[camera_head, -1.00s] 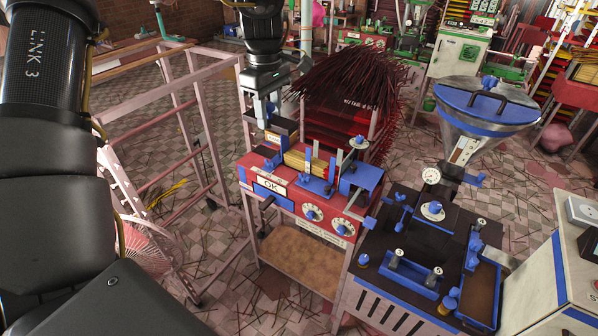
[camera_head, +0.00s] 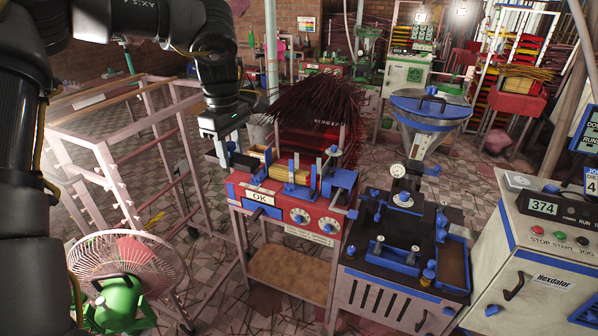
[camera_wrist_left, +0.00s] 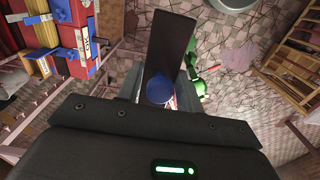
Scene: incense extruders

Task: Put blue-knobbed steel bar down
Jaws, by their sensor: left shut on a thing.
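My left gripper (camera_head: 224,150) hangs pointing down at the left end of the red machine (camera_head: 285,205) marked OK. In the left wrist view it is shut on the blue-knobbed steel bar: the round blue knob (camera_wrist_left: 160,90) sits between the fingers, and the dark flat bar (camera_wrist_left: 172,42) reaches out beyond it. The bar is hard to make out in the head view, and I cannot tell whether it touches the machine. The red machine is off to the upper left in the wrist view (camera_wrist_left: 78,30). My right gripper is not in view.
Yellow sticks (camera_head: 290,175) lie in the machine's top trough. A dark extruder table with a hopper (camera_head: 430,110) stands to its right, then a white control cabinet (camera_head: 530,265). A pink rack frame (camera_head: 105,165) and a green fan (camera_head: 122,290) stand to the left.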

